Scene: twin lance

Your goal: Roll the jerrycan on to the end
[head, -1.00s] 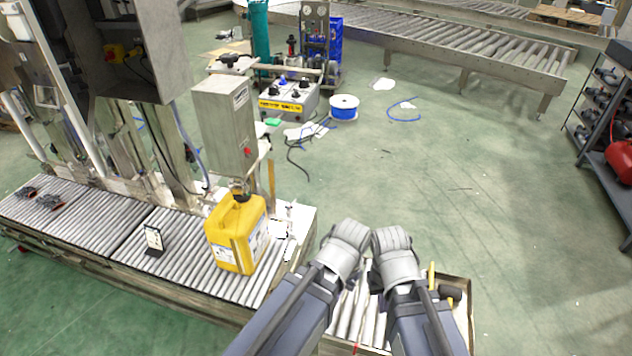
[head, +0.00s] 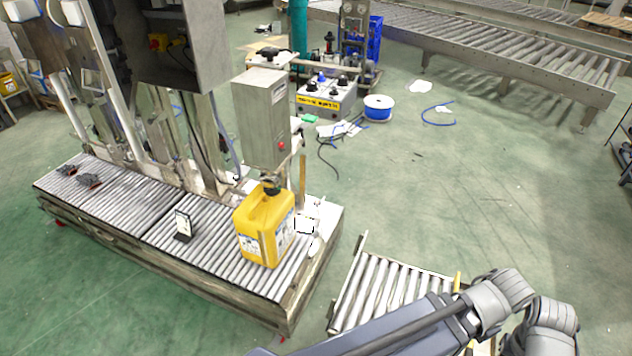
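A yellow jerrycan (head: 254,238) with white labels stands upright on the rollers of the filling conveyor (head: 205,262), near its right end. A dark nozzle or cap part sits right at its top, under a grey control box (head: 262,120); I cannot tell whether they touch. A short separate roller section (head: 372,285) lies to the right, across a gap from the conveyor's end. My two arms come in at the bottom right, over part of that section. Neither gripper shows, and nothing of mine touches the jerrycan.
A small dark stand with a white card (head: 182,226) is on the rollers left of the jerrycan. Dark small parts (head: 88,181) lie farther left. A blue cable spool (head: 378,108) and a yellow-labelled box (head: 327,100) stand behind. Green floor at the right is mostly clear.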

